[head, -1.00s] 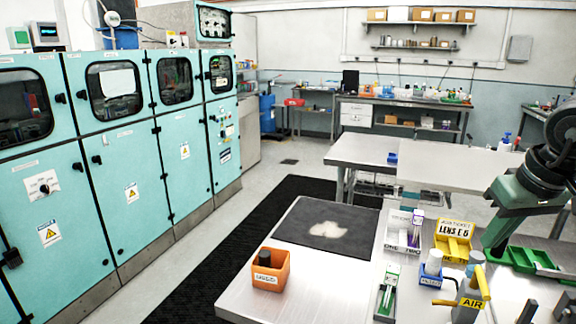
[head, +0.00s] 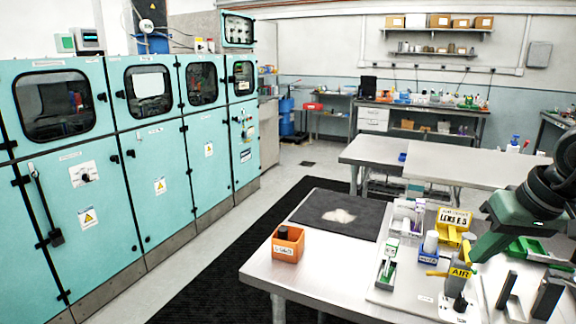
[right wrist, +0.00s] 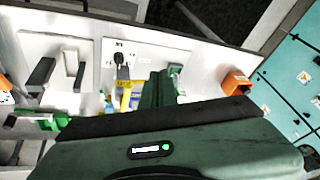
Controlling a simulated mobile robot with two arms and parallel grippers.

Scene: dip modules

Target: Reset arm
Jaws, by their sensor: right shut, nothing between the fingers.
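My right gripper (head: 478,252) is at the right of the head view, a green body on a dark wrist, angled down and left above the table. It is shut and empty. In the right wrist view its green body fills the bottom, with the narrow shut fingers (right wrist: 158,90) pointing away over the white board. In the head view it is beside the yellow labelled bin (head: 456,220) and the grey air tool with a yellow AIR tag (head: 460,272); I cannot tell the gap between them. My left gripper does not show.
The steel table (head: 262,268) holds an orange bin (head: 288,243), a dark mat (head: 315,207), a blue holder (head: 428,256), a green holder (head: 388,268) and black upright blocks (head: 507,290). Teal cabinets (head: 100,200) line the left. The table's front left is bare.

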